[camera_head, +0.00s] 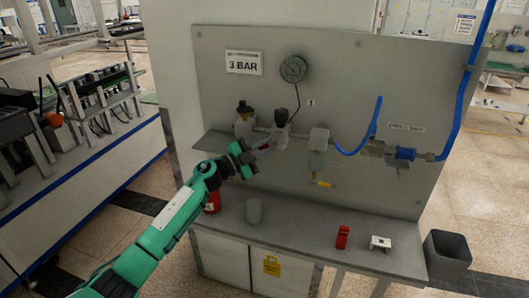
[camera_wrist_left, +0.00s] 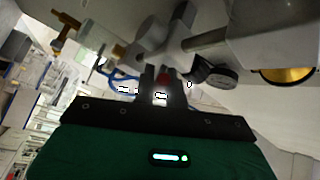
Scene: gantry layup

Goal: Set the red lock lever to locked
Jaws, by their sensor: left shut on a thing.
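The red lock lever (camera_wrist_left: 163,77) shows only as a small red patch between the fingers in the left wrist view, below the pale valve fittings. In the head view a bit of red (camera_head: 265,147) shows at the fingertips, beside the pipe line on the panel. My left gripper (camera_head: 260,148) reaches in from the left and is shut on the lever; its dark fingers (camera_wrist_left: 160,88) hide most of it. The lever's exact angle is hard to tell. My right gripper is not in view.
The grey panel (camera_head: 350,65) carries a pressure gauge (camera_head: 293,68), a "3 BAR" sign (camera_head: 244,63), regulators, a yellow-handled valve (camera_head: 323,183) and a blue hose (camera_head: 374,120). A bin (camera_head: 447,255) stands at right.

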